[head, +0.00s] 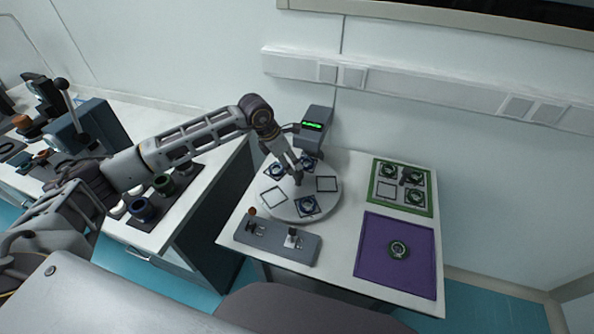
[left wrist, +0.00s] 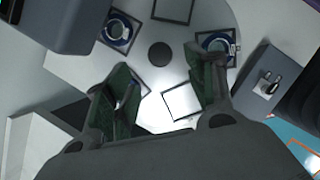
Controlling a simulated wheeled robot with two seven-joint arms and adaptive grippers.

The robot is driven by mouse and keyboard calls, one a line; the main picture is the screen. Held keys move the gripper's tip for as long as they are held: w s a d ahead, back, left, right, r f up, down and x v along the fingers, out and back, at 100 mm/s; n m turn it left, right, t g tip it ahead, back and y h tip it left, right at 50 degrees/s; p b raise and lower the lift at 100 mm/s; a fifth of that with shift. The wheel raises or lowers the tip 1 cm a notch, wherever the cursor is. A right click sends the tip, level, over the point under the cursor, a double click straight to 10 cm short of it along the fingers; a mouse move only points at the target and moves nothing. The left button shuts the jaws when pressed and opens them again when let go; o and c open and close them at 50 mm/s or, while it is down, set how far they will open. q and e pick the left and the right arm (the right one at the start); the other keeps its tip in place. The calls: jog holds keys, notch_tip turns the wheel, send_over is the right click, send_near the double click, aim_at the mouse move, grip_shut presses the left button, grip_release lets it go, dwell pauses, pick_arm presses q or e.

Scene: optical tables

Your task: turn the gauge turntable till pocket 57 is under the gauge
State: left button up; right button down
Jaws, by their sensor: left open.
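The gauge turntable (head: 290,209) is a round white disc on the right-hand table, with square pockets around its dark hub (left wrist: 160,54). Pocket numbers are too small to read. The grey gauge (head: 316,118) with a lit green display stands at the disc's back edge. My left gripper (head: 297,178) is over the disc, pointing down. In the left wrist view its fingers (left wrist: 165,88) are apart with nothing between them. Contact with the disc cannot be told.
A grey panel (head: 275,243) with two small levers lies in front of the disc. A purple mat (head: 375,262) with one ring and a green-edged tray (head: 423,209) with several parts lie right. Several knobs and rings stand on the left table (head: 208,165).

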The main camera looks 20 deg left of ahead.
aim_at(298, 173)
pick_arm(q)
jog(key=shift+p+x, duration=0.7)
jog(key=shift+x, duration=3.2)
jog(key=shift+c, duration=0.4)
grip_shut()
